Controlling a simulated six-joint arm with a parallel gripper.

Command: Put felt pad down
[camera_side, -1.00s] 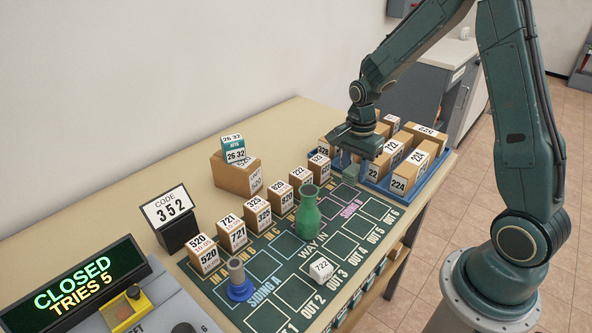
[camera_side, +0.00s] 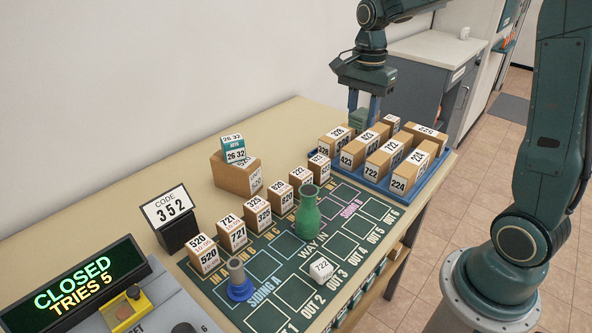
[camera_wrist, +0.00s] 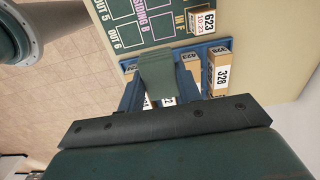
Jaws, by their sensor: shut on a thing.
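My gripper (camera_side: 363,110) is shut on the felt pad (camera_side: 362,119), a dull green block between its blue fingers. It hangs by the back left end of the blue tray, near the boxes marked 328 and 423. I cannot tell whether the pad touches anything below. In the wrist view the pad (camera_wrist: 157,74) shows as a grey-green slab between the fingers, in front of the tray, hiding part of the boxes there.
The blue tray (camera_side: 437,176) holds several numbered cartons. Bare tabletop (camera_side: 290,125) lies along the wall.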

